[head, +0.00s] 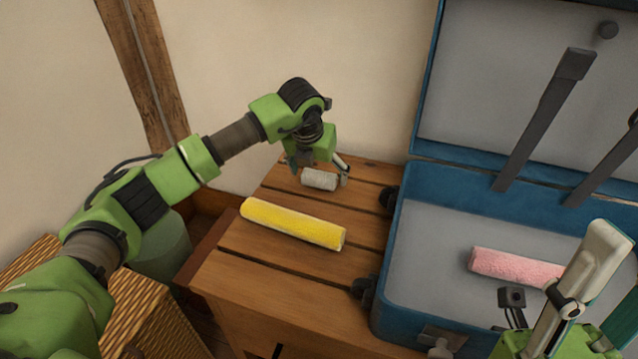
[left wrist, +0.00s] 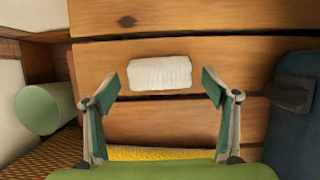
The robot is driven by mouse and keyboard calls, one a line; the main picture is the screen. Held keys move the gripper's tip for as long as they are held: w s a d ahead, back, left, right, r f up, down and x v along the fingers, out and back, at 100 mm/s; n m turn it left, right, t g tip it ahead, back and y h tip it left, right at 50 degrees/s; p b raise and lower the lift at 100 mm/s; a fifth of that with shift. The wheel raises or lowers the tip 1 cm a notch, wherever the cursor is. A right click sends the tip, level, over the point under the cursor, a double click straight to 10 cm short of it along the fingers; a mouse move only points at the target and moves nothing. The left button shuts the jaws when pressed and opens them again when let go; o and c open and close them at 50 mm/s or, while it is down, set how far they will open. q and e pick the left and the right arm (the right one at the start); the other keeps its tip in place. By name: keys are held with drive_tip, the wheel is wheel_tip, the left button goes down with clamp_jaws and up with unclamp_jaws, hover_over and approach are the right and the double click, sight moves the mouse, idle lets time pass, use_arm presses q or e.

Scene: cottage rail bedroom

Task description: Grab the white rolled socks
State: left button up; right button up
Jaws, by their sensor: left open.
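The white rolled socks (head: 320,180) lie on the wooden slatted bench near its back end. They also show in the left wrist view (left wrist: 160,73) as a short white roll lying crosswise. My left gripper (head: 320,170) is right above the socks in the head view. In the left wrist view its two fingers (left wrist: 160,88) are spread apart, one to each side of the socks, with nothing between them gripped. My right gripper (head: 560,310) shows in part at the lower right of the head view, over the suitcase; its fingertips are not clear.
A yellow roll (head: 293,223) lies on the bench (head: 270,280) in front of the socks. An open blue suitcase (head: 425,260) with a pink roll (head: 510,267) inside stands at the right. A green cylinder (left wrist: 44,109) and a wicker piece (head: 140,320) are at the left.

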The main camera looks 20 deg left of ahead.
use_arm(q)
drive_tip(key=shift+x, duration=1.15)
drive_tip(key=c, duration=1.1)
drive_tip(key=shift+r, duration=0.1)
